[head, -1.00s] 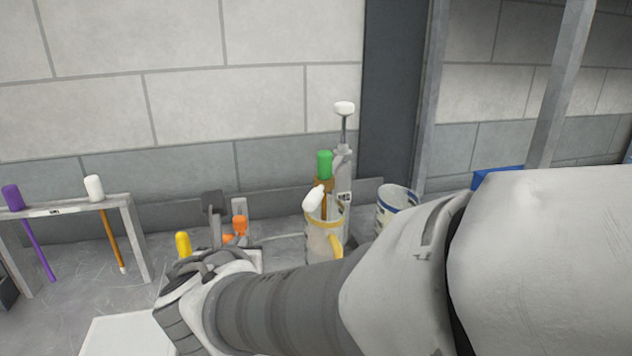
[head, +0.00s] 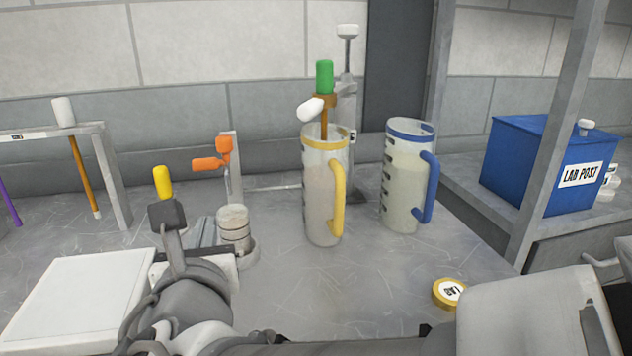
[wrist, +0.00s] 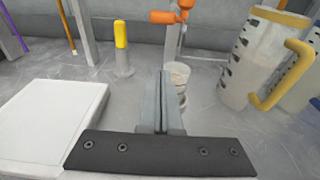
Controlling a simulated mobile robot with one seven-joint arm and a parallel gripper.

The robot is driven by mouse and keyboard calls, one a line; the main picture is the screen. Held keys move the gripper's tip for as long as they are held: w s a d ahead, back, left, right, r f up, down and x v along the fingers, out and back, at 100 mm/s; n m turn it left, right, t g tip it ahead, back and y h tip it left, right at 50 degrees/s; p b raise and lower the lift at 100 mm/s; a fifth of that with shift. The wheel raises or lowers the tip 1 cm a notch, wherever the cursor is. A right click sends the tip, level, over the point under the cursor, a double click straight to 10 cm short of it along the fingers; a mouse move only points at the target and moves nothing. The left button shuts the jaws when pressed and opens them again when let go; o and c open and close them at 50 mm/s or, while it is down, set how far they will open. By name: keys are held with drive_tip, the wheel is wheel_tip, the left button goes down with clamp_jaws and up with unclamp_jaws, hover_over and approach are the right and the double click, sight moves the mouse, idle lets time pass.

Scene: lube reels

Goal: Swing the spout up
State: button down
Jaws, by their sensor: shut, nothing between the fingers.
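I cannot tell for sure which part is the spout. An orange elbow-shaped piece (head: 212,157) sits on a thin upright above a small pale ribbed cup (head: 234,228). It also shows at the top of the wrist view (wrist: 172,15). A brown piece with a green knob (head: 324,78) and a white tilted end (head: 310,109) stands over the yellow-rimmed jug (head: 322,195). My gripper (wrist: 164,75) is shut and empty, low over the bench, left of the cup and below the orange piece. In the head view my wrist partly hides it.
A yellow-handled peg (wrist: 121,35) stands just left of my fingers. A white slab (head: 85,300) lies at left. A blue-rimmed jug (head: 405,180) stands at right, with a yellow disc (head: 448,293) in front. A rack (head: 110,180), a blue box (head: 540,155) and a post (head: 560,130) flank the bench.

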idle(0.4)
drive_tip(key=b+x, duration=0.2)
drive_tip(key=x, duration=0.7)
drive_tip(key=shift+f, duration=0.1)
drive_tip(key=shift+r+p, duration=2.05)
drive_tip(key=shift+r+p, duration=0.15)
drive_tip(key=shift+p, duration=0.15)
drive_tip(key=shift+r+g+p, duration=0.2)
drive_tip(key=shift+g+p, duration=0.1)
drive_tip(key=shift+p, duration=0.45)
